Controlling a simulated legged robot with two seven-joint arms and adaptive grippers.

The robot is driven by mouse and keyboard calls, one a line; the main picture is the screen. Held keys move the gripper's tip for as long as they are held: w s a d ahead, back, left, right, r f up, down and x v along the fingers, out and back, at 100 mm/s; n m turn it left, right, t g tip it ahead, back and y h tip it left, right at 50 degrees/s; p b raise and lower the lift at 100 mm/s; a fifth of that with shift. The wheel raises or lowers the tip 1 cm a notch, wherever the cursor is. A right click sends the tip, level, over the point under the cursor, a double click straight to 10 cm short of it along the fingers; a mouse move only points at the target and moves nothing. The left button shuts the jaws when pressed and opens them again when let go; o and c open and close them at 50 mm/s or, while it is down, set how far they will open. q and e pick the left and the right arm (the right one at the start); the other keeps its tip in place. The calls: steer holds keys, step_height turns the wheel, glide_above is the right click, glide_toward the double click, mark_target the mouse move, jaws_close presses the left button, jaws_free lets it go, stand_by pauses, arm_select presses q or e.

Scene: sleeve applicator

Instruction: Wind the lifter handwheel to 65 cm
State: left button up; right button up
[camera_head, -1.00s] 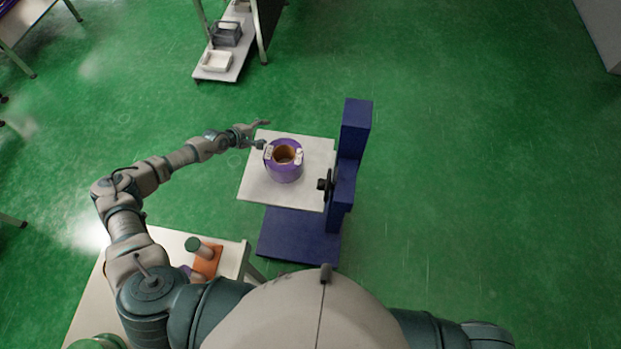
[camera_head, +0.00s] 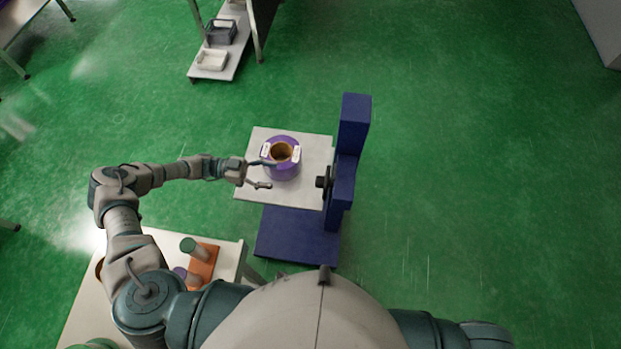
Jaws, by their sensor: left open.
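The lifter is blue, with an upright column (camera_head: 354,122) and a flat base (camera_head: 298,238) on the floor. Its handwheel (camera_head: 321,182) is a small black part on the column's left side, at the right edge of the white platform (camera_head: 262,136). A purple roll (camera_head: 284,173) with a brown core and white pieces on its rim stands on the platform. My left gripper (camera_head: 271,175) is open, its fingers spread over the platform's left part. One finger overlaps the roll's left side in the picture; contact cannot be told. It is apart from the handwheel. My right gripper is not in view.
A white table (camera_head: 222,257) at the lower left bears an orange block (camera_head: 203,266) and a green-capped cylinder (camera_head: 194,249). A shelf (camera_head: 236,62) with a grey bin (camera_head: 220,32) and a white bin (camera_head: 212,61) stands at the back. Green floor is free on the right.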

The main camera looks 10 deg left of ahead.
mark_target(322, 182)
arm_select(q)
steer(key=d+p, duration=0.2)
steer(key=d, duration=1.1)
steer(key=shift+d+p, duration=0.25)
steer(key=shift+p, duration=0.1)
steer(key=c, duration=1.1)
